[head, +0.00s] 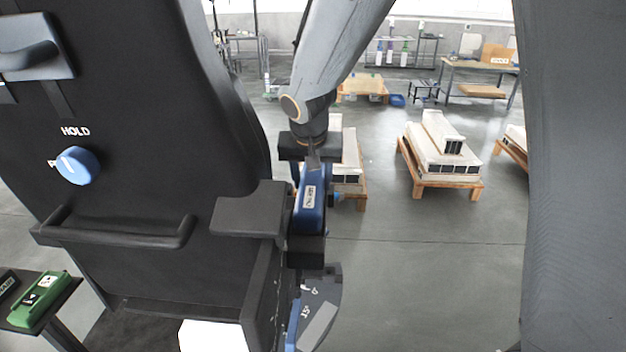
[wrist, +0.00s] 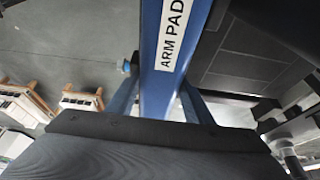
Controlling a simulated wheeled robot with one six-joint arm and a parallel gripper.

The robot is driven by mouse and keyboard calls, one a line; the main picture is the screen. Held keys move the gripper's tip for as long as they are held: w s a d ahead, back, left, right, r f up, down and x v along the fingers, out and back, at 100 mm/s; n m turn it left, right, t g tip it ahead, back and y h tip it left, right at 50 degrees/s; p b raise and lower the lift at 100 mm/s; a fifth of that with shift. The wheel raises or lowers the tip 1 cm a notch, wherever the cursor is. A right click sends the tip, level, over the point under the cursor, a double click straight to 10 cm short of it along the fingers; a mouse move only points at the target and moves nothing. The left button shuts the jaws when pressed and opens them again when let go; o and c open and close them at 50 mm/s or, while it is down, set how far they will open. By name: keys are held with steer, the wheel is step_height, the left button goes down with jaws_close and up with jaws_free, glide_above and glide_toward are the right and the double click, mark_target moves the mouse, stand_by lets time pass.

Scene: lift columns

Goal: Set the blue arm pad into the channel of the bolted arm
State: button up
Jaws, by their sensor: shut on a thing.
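The blue arm pad (head: 310,203) with a white label hangs from my gripper (head: 310,160) beside the tall black machine. My gripper (wrist: 160,103) is shut on the pad. In the wrist view the blue pad (wrist: 172,72) runs up between the fingers, its ARM PAD label readable. A black block (head: 306,249) sits directly below the pad's lower end in the head view. I cannot tell whether they touch, or whether this block is the bolted arm's channel; no open channel is clearly visible. Dark machine parts (wrist: 255,45) lie right of the pad in the wrist view.
The black machine (head: 140,150) with a blue HOLD knob (head: 77,165) fills the left. A black bracket (head: 250,209) juts out close to the pad's left. A blue-and-grey part with a scale (head: 316,307) is below. Pallets with boxes (head: 441,157) stand behind on open floor.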

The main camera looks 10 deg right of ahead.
steer(key=shift+f+b, duration=0.4)
steer(key=shift+b, duration=0.1)
stand_by(0.4)
steer(key=o, duration=1.5)
steer(key=shift+c, duration=0.2)
steer(key=o, duration=0.5)
steer(key=shift+f, duration=0.1)
steer(key=shift+c, duration=0.2)
steer(key=shift+s, duration=0.1)
steer(key=shift+d, duration=0.1)
steer(key=shift+r+p, duration=0.7)
steer(key=shift+r, duration=0.3)
